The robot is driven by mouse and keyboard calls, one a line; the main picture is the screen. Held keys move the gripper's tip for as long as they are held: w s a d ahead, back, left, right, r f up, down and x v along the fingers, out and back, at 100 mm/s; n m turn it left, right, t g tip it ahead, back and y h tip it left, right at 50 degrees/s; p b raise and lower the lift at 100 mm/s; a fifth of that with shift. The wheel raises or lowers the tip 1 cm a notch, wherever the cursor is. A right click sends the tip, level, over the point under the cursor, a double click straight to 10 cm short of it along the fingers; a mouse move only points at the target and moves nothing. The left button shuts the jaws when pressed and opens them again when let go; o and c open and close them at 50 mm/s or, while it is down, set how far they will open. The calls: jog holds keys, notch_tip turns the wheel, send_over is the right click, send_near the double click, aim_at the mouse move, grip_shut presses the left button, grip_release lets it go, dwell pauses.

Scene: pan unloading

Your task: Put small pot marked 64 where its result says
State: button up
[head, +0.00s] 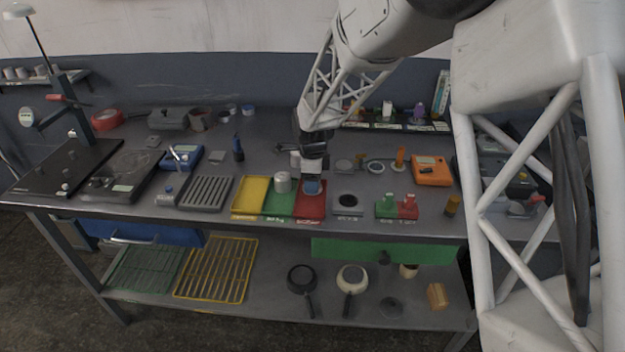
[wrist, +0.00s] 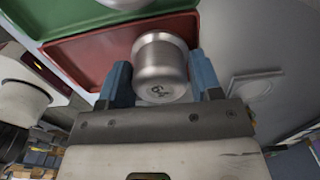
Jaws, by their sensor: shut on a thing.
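My gripper (head: 312,187) is at the red tray (head: 312,211), at the right end of a row with a yellow tray (head: 251,193) and a green tray (head: 279,207). In the wrist view, the blue fingers of my gripper (wrist: 162,72) are shut on a small metal pot marked 64 (wrist: 160,75). The pot is over the red tray (wrist: 90,60); I cannot tell whether it touches the tray floor. In the head view my gripper mostly hides this pot. The trays' front labels are too small to read surely.
Another metal pot (head: 282,182) stands in the green tray, close left of my gripper. A grey device with a dark round top (head: 347,202) stands just right of the red tray. A slotted grey rack (head: 206,192) lies left of the yellow tray. Red and green blocks (head: 397,206) stand farther right.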

jog(key=shift+f, duration=0.15)
jog(key=o, duration=1)
jog(key=shift+r, duration=6.15)
